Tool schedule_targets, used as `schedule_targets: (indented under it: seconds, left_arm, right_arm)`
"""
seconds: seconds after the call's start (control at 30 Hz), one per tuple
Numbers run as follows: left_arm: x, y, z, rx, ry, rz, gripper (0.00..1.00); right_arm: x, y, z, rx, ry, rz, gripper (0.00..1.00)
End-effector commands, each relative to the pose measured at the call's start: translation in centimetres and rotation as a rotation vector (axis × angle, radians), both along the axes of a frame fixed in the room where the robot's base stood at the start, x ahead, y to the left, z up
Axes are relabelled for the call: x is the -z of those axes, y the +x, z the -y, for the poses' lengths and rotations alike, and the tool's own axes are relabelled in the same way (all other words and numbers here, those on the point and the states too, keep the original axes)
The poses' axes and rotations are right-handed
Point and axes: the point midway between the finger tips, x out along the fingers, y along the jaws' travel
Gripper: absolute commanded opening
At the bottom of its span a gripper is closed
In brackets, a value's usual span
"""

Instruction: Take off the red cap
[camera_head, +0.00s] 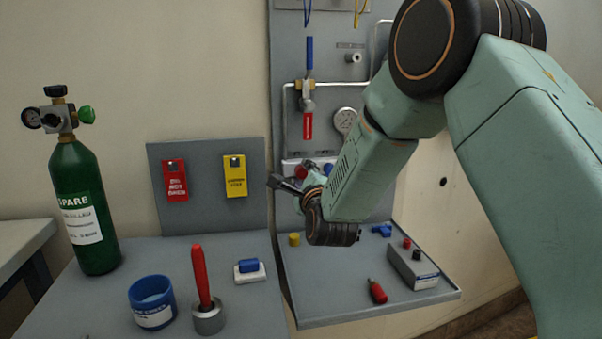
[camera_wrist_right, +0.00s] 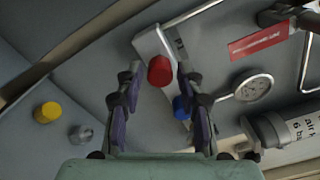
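The red cap (camera_wrist_right: 160,70) is on a pale block (camera_wrist_right: 147,43) on the grey panel. In the head view it shows as a small red patch (camera_head: 301,171) behind my right gripper (camera_head: 288,184). A blue cap (camera_wrist_right: 182,107) sits beside it, lower right in the wrist view. My right gripper (camera_wrist_right: 158,80) is open, its dark fingers on either side of the red cap in the wrist view. I see gaps between the fingers and the cap; how deep the cap sits between them I cannot tell. My left gripper is not in view.
A gauge (camera_wrist_right: 255,87) and pipes are close on the panel. A yellow cap (camera_head: 294,239), a red-handled tool (camera_head: 377,291) and a grey box (camera_head: 412,266) are on the shelf below. A green cylinder (camera_head: 85,205) and blue cup (camera_head: 152,302) stand left.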

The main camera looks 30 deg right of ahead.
Motion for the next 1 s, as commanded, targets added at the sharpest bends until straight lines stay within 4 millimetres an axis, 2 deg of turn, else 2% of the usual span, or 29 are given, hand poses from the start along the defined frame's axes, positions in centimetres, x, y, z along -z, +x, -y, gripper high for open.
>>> schedule_targets:
  seconds: [0.03,0.4,0.53,0.8,1.0]
  left_arm:
    - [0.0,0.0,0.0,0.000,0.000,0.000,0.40]
    - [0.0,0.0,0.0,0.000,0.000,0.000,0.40]
    - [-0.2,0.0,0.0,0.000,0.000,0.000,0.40]
    - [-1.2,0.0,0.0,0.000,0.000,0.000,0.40]
    - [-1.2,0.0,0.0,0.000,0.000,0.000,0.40]
  right_arm:
    - [0.0,0.0,0.0,0.000,0.000,0.000,0.30]
    - [0.0,0.0,0.0,0.000,0.000,0.000,0.00]
    - [-0.1,0.0,0.0,0.000,-0.028,-0.007,0.00]
    - [-0.1,0.0,0.0,-0.001,-0.268,-0.068,0.00]
    - [-0.1,0.0,0.0,0.000,-0.294,-0.074,0.00]
